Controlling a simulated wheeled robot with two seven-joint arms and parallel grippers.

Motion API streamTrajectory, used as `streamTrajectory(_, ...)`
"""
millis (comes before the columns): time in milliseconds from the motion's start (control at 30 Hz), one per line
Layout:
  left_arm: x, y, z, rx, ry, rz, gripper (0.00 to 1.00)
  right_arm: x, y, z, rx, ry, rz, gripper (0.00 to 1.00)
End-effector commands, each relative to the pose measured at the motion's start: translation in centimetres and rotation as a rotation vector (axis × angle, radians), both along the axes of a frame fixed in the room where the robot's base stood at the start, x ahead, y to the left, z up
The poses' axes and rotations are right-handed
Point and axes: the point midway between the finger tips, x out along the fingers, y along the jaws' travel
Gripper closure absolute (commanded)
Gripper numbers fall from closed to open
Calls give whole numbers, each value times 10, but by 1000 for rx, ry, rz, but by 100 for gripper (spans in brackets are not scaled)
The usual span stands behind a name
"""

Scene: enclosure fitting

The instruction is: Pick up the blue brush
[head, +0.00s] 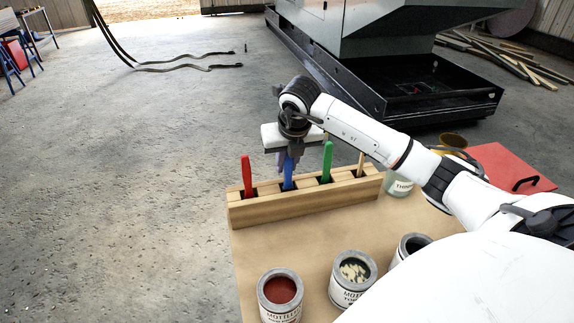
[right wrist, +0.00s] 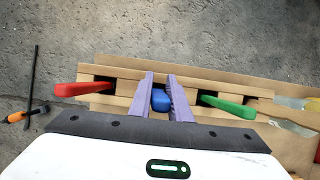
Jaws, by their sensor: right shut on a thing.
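The blue brush (head: 288,172) stands upright in a slot of the wooden rack, between the red and the green handle. My right gripper (head: 289,160) comes down on it from above and is shut on its handle. In the right wrist view the blue handle (right wrist: 160,99) sits between the two purple fingers of the gripper (right wrist: 161,92). The brush's lower part is hidden in the rack. My left gripper is not in view.
The rack (head: 300,205) also holds a red handle (head: 246,176), a green handle (head: 327,161) and a thin wooden handle (head: 361,164). Paint cans (head: 281,292) (head: 352,278) stand in front on the brown tabletop (head: 290,247). A red lid-like panel (head: 505,168) lies at the right.

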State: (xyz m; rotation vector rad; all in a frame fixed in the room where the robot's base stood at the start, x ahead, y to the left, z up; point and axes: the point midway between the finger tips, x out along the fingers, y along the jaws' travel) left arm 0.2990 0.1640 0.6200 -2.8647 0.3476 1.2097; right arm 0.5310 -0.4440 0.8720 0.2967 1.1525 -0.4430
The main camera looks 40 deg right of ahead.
Motion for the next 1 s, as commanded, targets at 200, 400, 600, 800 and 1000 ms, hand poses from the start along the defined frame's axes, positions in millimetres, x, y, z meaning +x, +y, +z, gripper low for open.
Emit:
streamTrajectory(200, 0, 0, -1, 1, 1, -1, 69, 1, -1, 36, -2, -6, -1, 100)
streamTrajectory(400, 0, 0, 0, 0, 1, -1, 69, 1, -1, 81, -1, -7, -1, 100)
streamTrajectory(600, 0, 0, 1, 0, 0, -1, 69, 1, 0, 124, 0, -5, 0, 100)
streamTrajectory(800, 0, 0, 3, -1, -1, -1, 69, 0, 0, 154, 0, -3, -1, 100)
streamTrajectory(1000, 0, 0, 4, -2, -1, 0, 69, 0, 0, 167, 0, 0, 0, 100)
